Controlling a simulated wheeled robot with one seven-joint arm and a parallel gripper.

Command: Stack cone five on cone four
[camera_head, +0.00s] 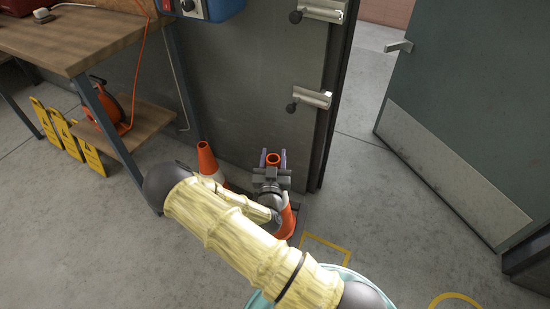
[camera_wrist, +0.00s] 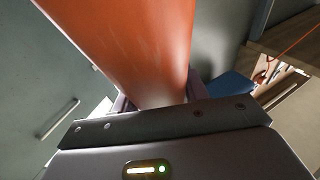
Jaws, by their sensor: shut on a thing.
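My gripper (camera_head: 272,160) is shut on an orange cone (camera_wrist: 135,45), whose open round tip shows between the fingers in the head view (camera_head: 273,157). The held cone fills the upper middle of the wrist view. Below my wrist in the head view, an orange part with a pale band (camera_head: 287,222) shows; I cannot tell whether it belongs to the held cone or to another cone under it. Another orange cone with a white band (camera_head: 207,161) stands upright left of my gripper, by the dark wall panel. Its base is partly hidden by my arm. No cone numbers are legible.
A wooden workbench (camera_head: 75,42) with a lower shelf (camera_head: 139,133) and an orange hose reel (camera_head: 112,107) is at left. Yellow floor signs (camera_head: 88,150) lean below it. A green door (camera_head: 465,110) stands open at right. Yellow markings (camera_head: 328,243) lie on clear floor.

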